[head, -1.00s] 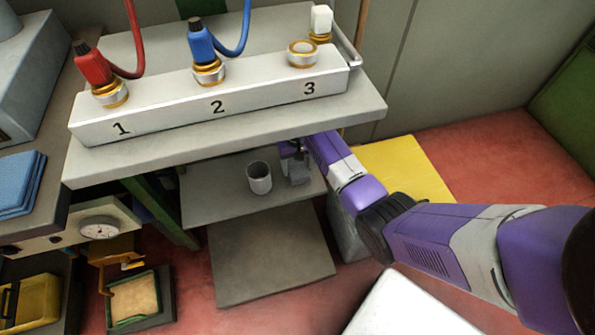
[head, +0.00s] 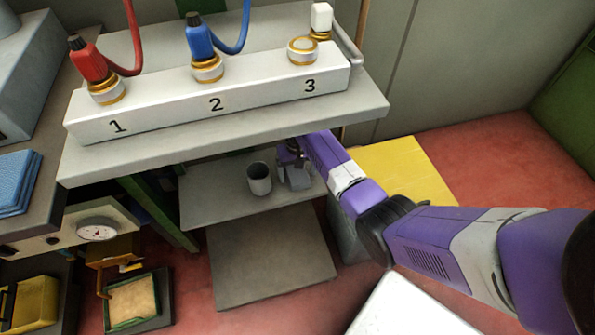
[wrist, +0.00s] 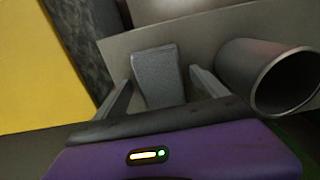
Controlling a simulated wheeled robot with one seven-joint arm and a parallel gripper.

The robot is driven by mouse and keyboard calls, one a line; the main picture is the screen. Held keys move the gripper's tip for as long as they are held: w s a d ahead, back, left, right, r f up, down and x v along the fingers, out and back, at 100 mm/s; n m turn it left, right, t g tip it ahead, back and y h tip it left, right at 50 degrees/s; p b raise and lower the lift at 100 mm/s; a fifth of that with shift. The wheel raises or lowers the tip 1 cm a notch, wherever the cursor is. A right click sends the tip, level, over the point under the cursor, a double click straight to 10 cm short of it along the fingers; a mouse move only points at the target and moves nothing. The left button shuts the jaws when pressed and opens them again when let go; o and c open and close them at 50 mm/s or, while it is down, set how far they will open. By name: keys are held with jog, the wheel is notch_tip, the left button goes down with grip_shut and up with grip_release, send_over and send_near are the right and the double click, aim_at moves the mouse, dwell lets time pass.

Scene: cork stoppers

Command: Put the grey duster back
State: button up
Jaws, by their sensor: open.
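The grey duster (wrist: 157,77) is a small grey block. In the wrist view it stands between the two fingers of my gripper (wrist: 160,88). In the head view the duster (head: 299,178) is on the low shelf (head: 215,205) under the bench, partly hidden by my gripper (head: 290,168), which reaches in from the right under the bench top.
A grey cup (head: 260,180) stands on the same shelf just left of the duster and is close to the right finger in the wrist view (wrist: 268,78). The bench top (head: 235,138) overhangs the shelf. A yellow panel (head: 405,170) lies to the right.

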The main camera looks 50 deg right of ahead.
aim_at(298, 174)
notch_tip(298, 174, up, 12)
jog(key=p, duration=0.4)
jog(key=shift+r, duration=0.15)
dwell(0.5)
